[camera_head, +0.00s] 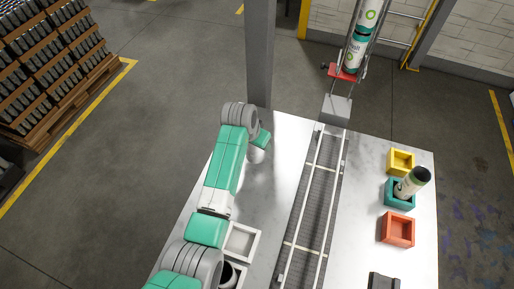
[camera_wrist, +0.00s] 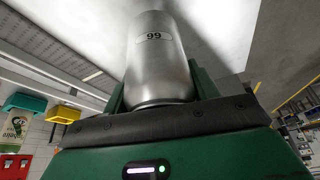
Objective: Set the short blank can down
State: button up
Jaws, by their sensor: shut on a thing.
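The short blank can (camera_wrist: 160,62) is plain silver metal with a small number label. It fills the middle of the wrist view, between the green fingers of my gripper (camera_head: 261,141). My gripper is shut on the can. In the head view, my gripper is over the left part of the white table (camera_head: 281,165), left of the conveyor.
The conveyor (camera_head: 315,200) runs along the table to a rack of printed cans (camera_head: 358,50). Right of it stand yellow (camera_head: 401,161), teal (camera_head: 390,196) and red (camera_head: 397,230) boxes, with a printed can (camera_head: 411,182) in the teal one. White trays (camera_head: 241,241) sit beside my arm.

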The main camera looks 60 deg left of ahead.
jog(key=shift+f, duration=1.8)
jog(key=shift+f, duration=0.1)
jog(key=o, duration=0.9)
jog(key=shift+o, duration=0.2)
jog(key=shift+r, duration=0.3)
jog(key=p+v, duration=0.1)
jog(key=v, duration=1)
jog(key=shift+r+p, duration=0.3)
jog(key=shift+p, duration=0.05)
jog(key=shift+s, duration=0.1)
